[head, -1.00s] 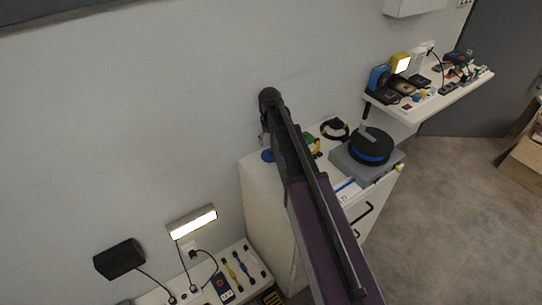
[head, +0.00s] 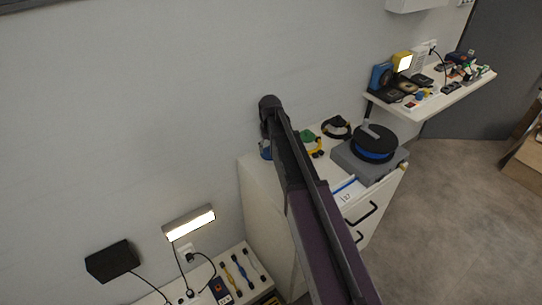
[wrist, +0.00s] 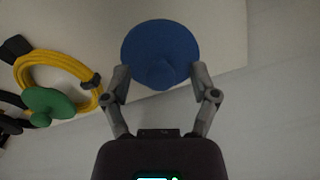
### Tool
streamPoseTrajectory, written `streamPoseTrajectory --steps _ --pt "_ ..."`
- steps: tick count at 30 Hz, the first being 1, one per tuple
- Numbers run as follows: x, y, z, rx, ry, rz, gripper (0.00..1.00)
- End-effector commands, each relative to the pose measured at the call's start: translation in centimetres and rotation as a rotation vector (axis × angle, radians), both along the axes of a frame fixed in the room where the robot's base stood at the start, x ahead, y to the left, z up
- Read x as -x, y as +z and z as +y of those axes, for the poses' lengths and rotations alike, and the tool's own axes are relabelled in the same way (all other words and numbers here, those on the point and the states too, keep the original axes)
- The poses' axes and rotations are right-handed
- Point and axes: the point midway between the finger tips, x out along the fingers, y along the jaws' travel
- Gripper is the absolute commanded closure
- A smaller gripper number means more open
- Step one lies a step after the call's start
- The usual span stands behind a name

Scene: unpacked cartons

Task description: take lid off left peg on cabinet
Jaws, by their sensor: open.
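A round blue lid (wrist: 160,45) with a knob shows in the wrist view, above the white cabinet top. My gripper (wrist: 158,78) is open, with one finger on each side of the lid's near part. I cannot tell whether the fingers touch it. In the head view a small part of the blue lid (head: 265,151) shows beside my arm, at the left end of the cabinet (head: 262,195). My arm hides most of it, and the gripper is hidden there. The peg is not visible. A green lid (wrist: 48,101) lies to the left in the wrist view.
A yellow coiled cable (wrist: 62,70) is left of the blue lid. A black and blue reel (head: 373,143) sits on a grey case (head: 352,165) on the cabinet. A wall shelf (head: 432,103) with devices is at the right. A lower bench (head: 243,287) holds tools and lamps.

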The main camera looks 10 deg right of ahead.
Motion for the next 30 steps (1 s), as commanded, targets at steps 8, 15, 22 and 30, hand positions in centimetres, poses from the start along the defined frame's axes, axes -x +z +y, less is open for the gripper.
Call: streamPoseTrajectory --steps 8,15,22,30 --pt "0.0 0.02 0.0 0.0 0.0 0.0 0.24" --pt "0.0 0.01 0.0 0.0 0.0 0.0 0.24" --pt "0.0 0.01 -0.01 0.0 0.0 0.0 0.8" --pt "0.02 0.0 -0.02 0.0 0.0 0.0 0.95"
